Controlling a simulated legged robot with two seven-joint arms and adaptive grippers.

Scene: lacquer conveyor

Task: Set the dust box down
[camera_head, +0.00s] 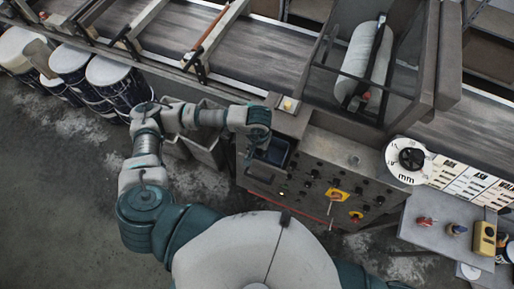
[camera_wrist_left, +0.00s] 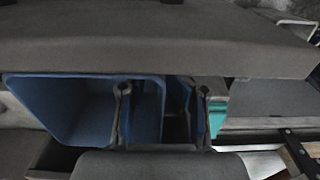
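The dust box (camera_head: 275,152) is a dark blue open-topped box at the left end of the control cabinet, below the conveyor. In the left wrist view its blue hollow (camera_wrist_left: 85,105) fills the left and middle. My left gripper (camera_head: 258,137) is at the box's upper left edge. In the left wrist view the two fingers of this gripper (camera_wrist_left: 164,90) stand apart, with a blue wall and a dark gap between them. I see no finger pressed on the wall. The box's underside is hidden. My right gripper is out of view.
The control cabinet (camera_head: 325,185) has knobs and yellow-backed switches. A conveyor (camera_head: 170,40) runs behind, with a white roller (camera_head: 364,62) in a frame. Pale bins (camera_head: 205,150) stand left of the cabinet; drums (camera_head: 115,85) stand farther left. A side table (camera_head: 440,230) is at right.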

